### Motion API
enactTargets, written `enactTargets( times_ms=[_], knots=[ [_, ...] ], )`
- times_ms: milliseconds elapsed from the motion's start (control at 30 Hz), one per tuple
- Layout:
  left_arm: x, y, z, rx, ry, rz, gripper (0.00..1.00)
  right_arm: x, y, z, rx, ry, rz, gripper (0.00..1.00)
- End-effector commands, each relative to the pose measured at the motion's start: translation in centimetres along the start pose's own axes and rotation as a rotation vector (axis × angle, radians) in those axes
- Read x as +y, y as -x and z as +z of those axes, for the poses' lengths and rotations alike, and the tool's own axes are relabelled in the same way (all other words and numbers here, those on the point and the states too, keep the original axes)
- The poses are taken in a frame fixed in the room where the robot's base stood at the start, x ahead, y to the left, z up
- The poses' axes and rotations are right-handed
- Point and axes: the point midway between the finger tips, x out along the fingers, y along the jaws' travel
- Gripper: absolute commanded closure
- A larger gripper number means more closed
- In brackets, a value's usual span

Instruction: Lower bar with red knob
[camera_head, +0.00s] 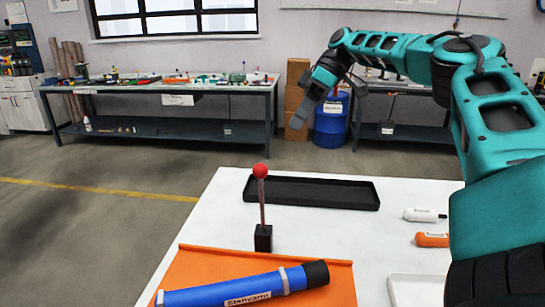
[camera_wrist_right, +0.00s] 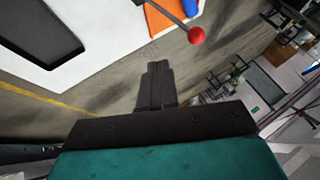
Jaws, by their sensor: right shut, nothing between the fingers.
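The bar (camera_head: 262,203) stands almost upright in a small black base (camera_head: 263,239) on the white table, with the red knob (camera_head: 260,170) at its top. In the right wrist view the red knob (camera_wrist_right: 196,35) and part of the bar (camera_wrist_right: 174,13) show just beyond the fingertips, to the right. My right gripper (camera_head: 299,121) is raised above and beyond the table, up and right of the knob in the head view. Its fingers (camera_wrist_right: 158,66) are together, empty and apart from the knob. My left gripper is not in view.
A blue tube (camera_head: 220,290) with a black end lies on an orange tray (camera_head: 342,284) in front of the bar. A black tray (camera_head: 313,194) lies behind it. A white bottle (camera_head: 421,215) and an orange one (camera_head: 432,240) lie at the right. Workbenches stand farther back.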

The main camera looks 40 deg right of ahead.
Motion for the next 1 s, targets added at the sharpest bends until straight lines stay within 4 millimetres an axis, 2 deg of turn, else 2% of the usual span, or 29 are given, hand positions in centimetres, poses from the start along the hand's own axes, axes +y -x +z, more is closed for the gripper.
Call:
enactTargets(
  times_ms=[433, 700, 1000],
  knots=[
    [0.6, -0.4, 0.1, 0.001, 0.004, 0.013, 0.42, -0.1, -9.2, 0.1, -0.002, 0.000, -0.005, 1.00],
    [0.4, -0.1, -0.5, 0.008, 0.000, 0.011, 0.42, -2.8, -9.6, -0.3, 0.002, 0.002, -0.001, 1.00],
    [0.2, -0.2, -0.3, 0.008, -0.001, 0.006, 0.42, -3.8, -10.1, -0.4, 0.001, 0.000, 0.000, 1.00]
  ],
)
